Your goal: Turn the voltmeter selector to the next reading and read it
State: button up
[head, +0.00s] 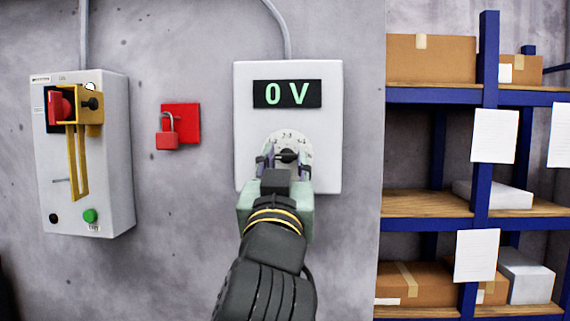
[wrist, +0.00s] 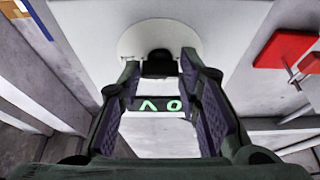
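The voltmeter (head: 325,130) is a pale box on the wall, and its display (head: 287,94) reads 0 V in green. Below it is a round white dial with a black selector knob (head: 287,156). The dial's top label looks like 2-3; the knob's pointing direction is unclear. My gripper (head: 285,160) is at the dial, with one finger on each side of the knob. In the wrist view the knob (wrist: 159,64) sits between the fingertips of my gripper (wrist: 160,68), with a narrow gap on each side. The display (wrist: 160,105) appears upside down there.
Left of the voltmeter, a red padlock (head: 167,140) hangs at a red plate (head: 186,118). Further left is a grey switch box (head: 117,150) with a red handle and yellow bracket. Blue shelving (head: 487,60) with boxes stands at the right.

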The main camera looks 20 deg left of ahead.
jog(key=c, duration=0.6)
jog(key=shift+c, duration=0.2)
jog(key=shift+m+h, duration=0.4)
jog(key=shift+m, duration=0.2)
jog(key=m+h, duration=0.1)
jog(key=m, duration=0.1)
jog(key=m+h, duration=0.1)
jog(key=m, duration=0.2)
jog(key=shift+a+r, duration=0.1)
jog(key=shift+a, duration=0.1)
jog(key=shift+s+a+m+g+h+p, duration=0.15)
jog(key=shift+m+h+p, duration=0.15)
jog(key=shift+m+h, duration=0.9)
jog(key=shift+w+d+m+g+h+p, duration=0.15)
jog(key=shift+m+h+p, duration=0.25)
jog(key=shift+m, duration=1.5)
jog(key=shift+s+a, duration=0.1)
jog(key=o, duration=1.2)
jog(key=shift+c, duration=0.2)
